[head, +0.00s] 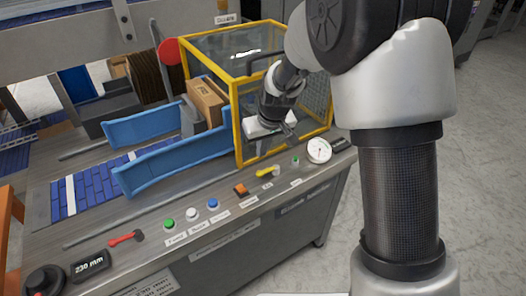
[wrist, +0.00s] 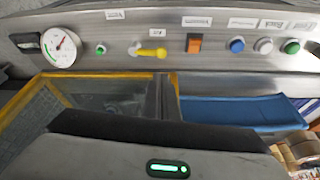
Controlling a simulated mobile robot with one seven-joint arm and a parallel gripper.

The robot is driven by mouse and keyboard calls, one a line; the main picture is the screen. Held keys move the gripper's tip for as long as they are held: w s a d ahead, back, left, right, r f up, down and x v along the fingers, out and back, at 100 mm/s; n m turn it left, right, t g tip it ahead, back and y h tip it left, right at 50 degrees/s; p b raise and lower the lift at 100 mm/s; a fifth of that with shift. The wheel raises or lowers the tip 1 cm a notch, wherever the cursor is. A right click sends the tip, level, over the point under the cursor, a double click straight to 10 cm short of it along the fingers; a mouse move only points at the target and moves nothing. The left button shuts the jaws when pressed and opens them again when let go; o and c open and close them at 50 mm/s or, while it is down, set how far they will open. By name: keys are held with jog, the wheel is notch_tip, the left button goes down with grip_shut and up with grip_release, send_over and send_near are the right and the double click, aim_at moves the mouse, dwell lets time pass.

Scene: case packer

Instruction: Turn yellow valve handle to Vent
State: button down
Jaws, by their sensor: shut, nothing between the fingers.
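The yellow valve handle (head: 266,171) sits on the front panel of the machine, beside the gauge end. In the wrist view the yellow handle (wrist: 151,53) lies roughly level along the panel, its pale round pivot at its left end. A small label (wrist: 155,32) is above it there; its text is too small to read surely. My gripper (head: 291,133) is shut and empty, above and behind the panel near the yellow-framed guard, apart from the handle. In the wrist view only its dark body shows at the bottom; the fingertips are hidden.
A round gauge (head: 319,150), a green button (wrist: 101,49) and an orange switch (wrist: 194,43) flank the handle. Blue, white and green buttons and a red lever (head: 125,238) lie further along. The yellow-framed guard (head: 239,123) and blue rails (head: 170,165) stand behind the panel.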

jog(key=shift+w+f, duration=0.3)
jog(key=shift+f, duration=0.05)
jog(key=b+x, duration=0.1)
jog(key=x, duration=0.9)
jog(key=shift+a+b, duration=0.1)
jog(key=shift+b, duration=0.25)
